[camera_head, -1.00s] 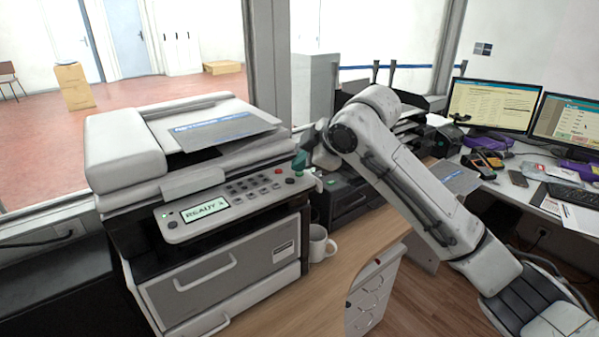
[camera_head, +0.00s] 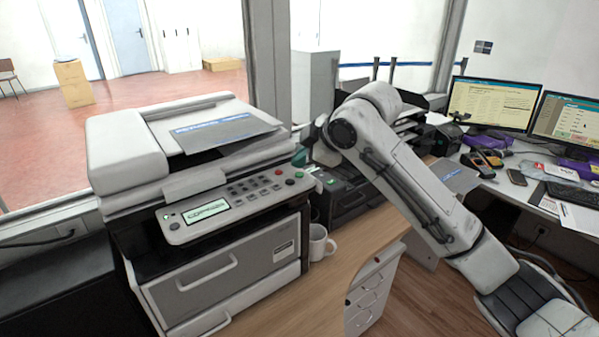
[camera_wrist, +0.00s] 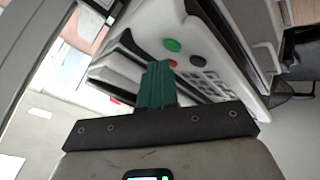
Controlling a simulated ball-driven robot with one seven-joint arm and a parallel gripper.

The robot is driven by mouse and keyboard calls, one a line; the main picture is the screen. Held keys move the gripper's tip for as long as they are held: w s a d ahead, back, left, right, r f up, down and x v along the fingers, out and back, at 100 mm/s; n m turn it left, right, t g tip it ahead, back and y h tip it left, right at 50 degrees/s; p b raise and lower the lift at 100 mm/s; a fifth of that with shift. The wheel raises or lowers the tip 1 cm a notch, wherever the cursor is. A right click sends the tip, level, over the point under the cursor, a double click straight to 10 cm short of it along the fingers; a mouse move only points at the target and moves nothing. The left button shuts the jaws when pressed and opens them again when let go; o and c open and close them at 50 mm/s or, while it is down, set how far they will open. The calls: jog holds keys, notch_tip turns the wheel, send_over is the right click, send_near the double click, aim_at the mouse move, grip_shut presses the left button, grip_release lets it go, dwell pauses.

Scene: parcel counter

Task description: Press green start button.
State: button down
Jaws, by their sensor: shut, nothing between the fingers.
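The green start button (camera_head: 299,174) is at the right end of the copier's control panel (camera_head: 240,205). It also shows in the wrist view (camera_wrist: 172,45), just beyond my fingertips. A red button (camera_head: 279,171) and a black button (camera_head: 290,181) sit beside it. My gripper (camera_head: 299,158) has teal fingers closed together with nothing between them. The fingertips are just above the green button and appear apart from it. The wrist view shows the shut fingers (camera_wrist: 157,72) too. The panel display (camera_head: 205,211) is lit and seems to read "COPYING".
The copier lid (camera_head: 125,150) carries a blue-and-grey sheet (camera_head: 228,131). A white mug (camera_head: 318,243) stands by the copier's right side on the wooden counter (camera_head: 345,262). Monitors (camera_head: 491,104) and desk items are at the right.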

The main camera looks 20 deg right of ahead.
aim_at(303, 177)
notch_tip(303, 177, up, 6)
jog(key=p, duration=0.4)
jog(key=shift+p, duration=0.35)
jog(key=shift+f, duration=0.1)
dwell(0.4)
